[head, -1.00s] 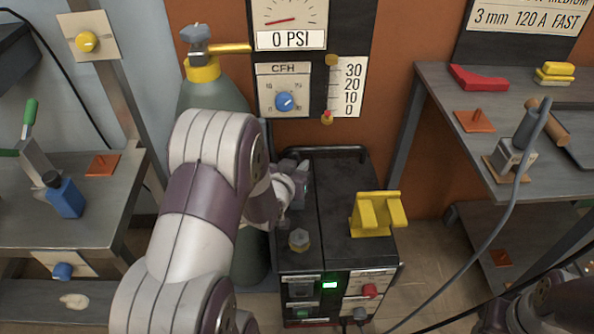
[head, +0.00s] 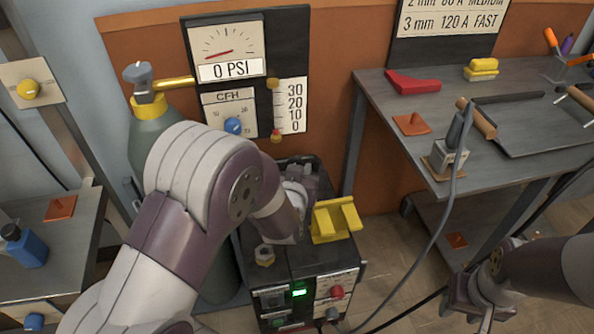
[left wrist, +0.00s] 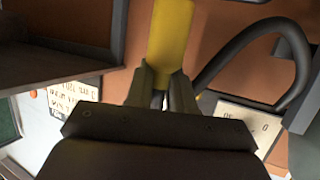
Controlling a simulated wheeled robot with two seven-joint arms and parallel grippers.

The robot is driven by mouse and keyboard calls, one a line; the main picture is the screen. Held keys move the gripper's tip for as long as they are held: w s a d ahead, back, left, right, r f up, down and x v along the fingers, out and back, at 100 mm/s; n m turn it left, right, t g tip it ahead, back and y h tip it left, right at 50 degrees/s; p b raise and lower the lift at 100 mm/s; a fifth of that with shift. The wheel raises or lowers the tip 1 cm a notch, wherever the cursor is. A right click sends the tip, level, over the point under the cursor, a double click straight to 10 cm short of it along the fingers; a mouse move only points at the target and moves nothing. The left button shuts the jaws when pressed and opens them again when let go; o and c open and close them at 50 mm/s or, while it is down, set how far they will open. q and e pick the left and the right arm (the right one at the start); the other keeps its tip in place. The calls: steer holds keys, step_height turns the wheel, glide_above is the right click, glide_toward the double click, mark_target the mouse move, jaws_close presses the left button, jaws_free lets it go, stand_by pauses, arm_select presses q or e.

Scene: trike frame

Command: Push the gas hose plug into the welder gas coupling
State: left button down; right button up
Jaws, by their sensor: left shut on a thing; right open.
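The welder (head: 310,262) is a dark box with a lit green display. A hex brass-coloured fitting (head: 264,255) stands upright on its top; I cannot tell whether this is the gas coupling. My left gripper (head: 300,200) is over the welder's top, its fingers mostly hidden behind my arm. In the left wrist view its fingertips (left wrist: 163,75) are shut at the end of a yellow piece (left wrist: 172,35), which may be the gas hose plug. A dark hose-like loop (left wrist: 235,45) curves beside it. My right gripper (head: 475,303) is open at lower right, apart from the welder.
A yellow bracket (head: 335,220) sits on the welder close to my left gripper. A gas cylinder (head: 150,140) stands left behind my arm. A steel table (head: 400,110) is at right, with a grey cable (head: 437,235) hanging from it. Floor shows between welder and table.

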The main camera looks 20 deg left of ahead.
arm_select(q)
steer(key=shift+r+p, duration=2.5)
steer(key=shift+r, duration=0.3)
arm_select(e)
step_height(320, 180, up, 5)
steer(key=shift+f, duration=0.1)
arm_select(q)
steer(key=shift+f, duration=0.1)
